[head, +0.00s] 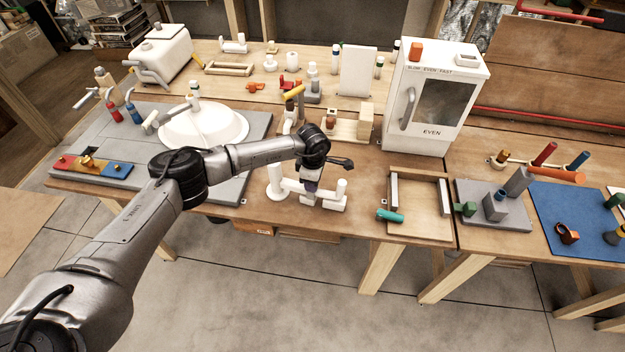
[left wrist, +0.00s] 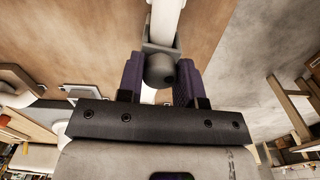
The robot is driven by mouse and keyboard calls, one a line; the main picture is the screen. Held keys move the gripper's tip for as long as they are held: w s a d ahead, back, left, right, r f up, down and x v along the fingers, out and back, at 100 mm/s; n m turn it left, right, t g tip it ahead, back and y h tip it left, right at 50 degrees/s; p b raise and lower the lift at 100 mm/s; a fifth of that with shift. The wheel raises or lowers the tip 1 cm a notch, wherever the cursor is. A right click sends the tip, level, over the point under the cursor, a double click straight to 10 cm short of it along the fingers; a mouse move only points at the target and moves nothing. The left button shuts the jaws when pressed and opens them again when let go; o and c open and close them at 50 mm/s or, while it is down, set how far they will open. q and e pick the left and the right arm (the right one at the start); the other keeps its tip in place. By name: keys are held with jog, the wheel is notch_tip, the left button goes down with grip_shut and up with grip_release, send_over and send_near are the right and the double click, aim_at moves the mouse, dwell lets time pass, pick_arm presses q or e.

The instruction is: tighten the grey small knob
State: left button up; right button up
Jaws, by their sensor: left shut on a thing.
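The grey small knob (left wrist: 160,68) is a rounded dark grey piece at the end of a white bar or pipe (left wrist: 167,18) in the left wrist view. My left gripper (left wrist: 160,82) has its purple fingers on both sides of the knob and is shut on it. In the head view my left gripper (head: 310,186) points down at the white pipe fixture (head: 275,183) near the table's front edge. There the gripper and arm hide the knob. My right gripper is not in view.
Right of the fixture stands a wooden tray (head: 418,232) with a teal piece (head: 389,215). A white cabinet (head: 432,95) stands behind it. A wooden holder (head: 366,122) is behind the gripper. A white basin (head: 203,125) sits to the left on a grey board.

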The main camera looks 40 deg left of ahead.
pick_arm(q)
jog(key=shift+f+m+b, duration=0.2)
jog(key=shift+m+b, duration=0.5)
jog(key=shift+m, duration=0.1)
grip_shut()
jog(key=shift+m+b, duration=0.35)
jog(key=shift+m, duration=0.35)
jog(key=m+b, duration=0.1)
jog(key=m, duration=0.1)
jog(key=shift+m, duration=0.3)
jog(key=shift+r+m+b, duration=0.15)
jog(key=shift+m+b, duration=0.2)
jog(key=shift+m, duration=0.75)
jog(key=o, duration=0.9)
grip_release()
